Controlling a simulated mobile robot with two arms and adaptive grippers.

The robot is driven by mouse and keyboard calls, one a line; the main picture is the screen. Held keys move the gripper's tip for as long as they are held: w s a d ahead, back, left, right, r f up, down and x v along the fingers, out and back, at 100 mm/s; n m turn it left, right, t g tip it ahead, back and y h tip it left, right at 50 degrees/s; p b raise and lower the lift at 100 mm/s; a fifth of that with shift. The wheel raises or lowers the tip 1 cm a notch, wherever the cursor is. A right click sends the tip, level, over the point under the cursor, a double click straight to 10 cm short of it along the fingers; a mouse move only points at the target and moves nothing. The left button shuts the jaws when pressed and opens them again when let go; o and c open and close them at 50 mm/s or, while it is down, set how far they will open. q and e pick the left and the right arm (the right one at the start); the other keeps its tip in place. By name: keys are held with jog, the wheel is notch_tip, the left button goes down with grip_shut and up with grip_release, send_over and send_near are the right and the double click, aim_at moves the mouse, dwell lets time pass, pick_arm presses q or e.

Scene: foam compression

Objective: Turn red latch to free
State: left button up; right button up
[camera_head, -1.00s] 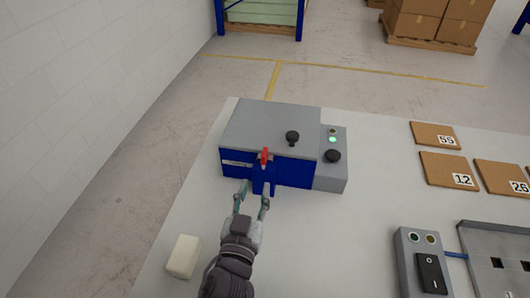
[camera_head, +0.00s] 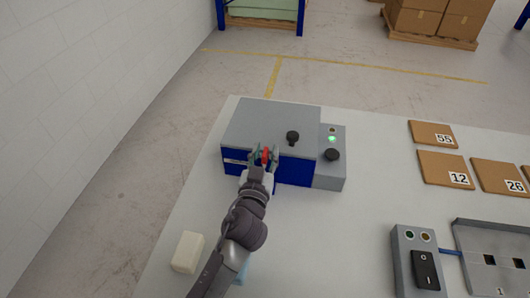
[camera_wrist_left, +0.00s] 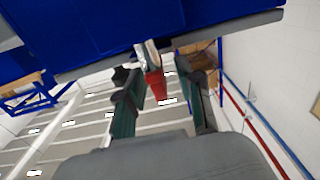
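The red latch (camera_head: 265,156) is on the front of a grey and blue machine (camera_head: 262,120), near the lid's front edge. My left gripper (camera_head: 264,154) is at the latch, with one finger on each side of it. In the left wrist view the latch (camera_wrist_left: 154,84) shows between the two fingers (camera_wrist_left: 157,98), with gaps on both sides, so the gripper is open. The latch's lower part is hidden by the gripper in the head view. My right gripper is not in view.
A cream block (camera_head: 187,252) lies at the table's left. Numbered brown pads (camera_head: 445,168) and a switch box (camera_head: 418,262) are at right. The mid-table is clear.

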pick_arm(q)
grip_shut()
